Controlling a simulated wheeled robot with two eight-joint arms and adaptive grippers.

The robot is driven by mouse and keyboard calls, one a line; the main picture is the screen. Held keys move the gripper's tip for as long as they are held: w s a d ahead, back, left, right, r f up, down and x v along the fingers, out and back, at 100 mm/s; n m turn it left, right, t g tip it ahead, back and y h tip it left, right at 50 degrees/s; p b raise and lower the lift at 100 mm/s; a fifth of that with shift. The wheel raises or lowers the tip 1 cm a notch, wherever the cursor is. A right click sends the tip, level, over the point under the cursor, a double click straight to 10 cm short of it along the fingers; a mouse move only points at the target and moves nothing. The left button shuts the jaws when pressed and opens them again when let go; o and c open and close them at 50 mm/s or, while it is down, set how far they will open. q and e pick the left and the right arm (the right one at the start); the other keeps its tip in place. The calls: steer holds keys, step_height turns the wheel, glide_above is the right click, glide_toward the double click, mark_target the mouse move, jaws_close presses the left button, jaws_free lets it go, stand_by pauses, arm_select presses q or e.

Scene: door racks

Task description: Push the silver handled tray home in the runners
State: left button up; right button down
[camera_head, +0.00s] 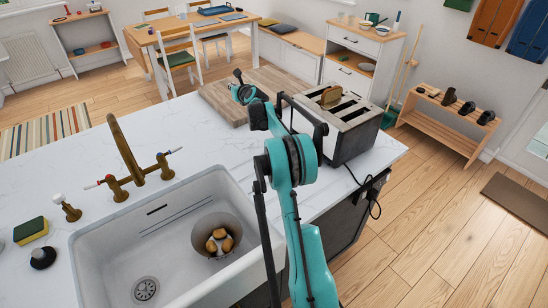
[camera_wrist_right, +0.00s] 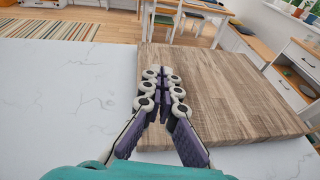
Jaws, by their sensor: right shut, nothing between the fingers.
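I cannot make out a silver handled tray or its runners in either view. The black and silver toaster (camera_head: 358,138) stands at the right end of the white counter, partly behind my right arm, with a slice of bread (camera_head: 330,97) showing in a slot. My right gripper (camera_head: 238,76) is over the wooden board (camera_head: 210,97), left of the toaster and apart from it. In the right wrist view, the gripper's fingers (camera_wrist_right: 161,73) are shut and empty, pointing over the board (camera_wrist_right: 230,85). My left gripper is in neither view.
A white sink (camera_head: 95,245) with a bowl of brown, rounded items (camera_head: 222,240) lies at front left, with a brass tap (camera_head: 125,150) behind it. The toaster's black cord (camera_head: 352,172) hangs over the counter's right edge. The counter left of the board is clear.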

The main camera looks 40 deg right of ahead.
steer(key=s+f+m+g+h+b, duration=0.2)
steer(key=s+f+m+g+h, duration=0.2)
steer(key=s+m, duration=0.3)
steer(key=s+a+f+m+g+h+b, duration=0.1)
steer(key=s+f+m+g+h+b, duration=0.2)
steer(key=s, duration=0.8)
steer(key=s+a+f+m+g+h+b, duration=0.1)
steer(key=s+f+m+g+h, duration=0.3)
steer(key=s+f+m, duration=0.5)
steer(key=shift+s+f+m+g+h+b, duration=0.1)
steer(key=shift+m+g+h+b, duration=0.05)
steer(key=shift+m+g+b, duration=0.4)
steer(key=shift+f+m+g+h+b, duration=0.15)
steer(key=shift+m+g+b, duration=0.15)
steer(key=shift+m+g, duration=0.35)
steer(key=shift+x, duration=2.9)
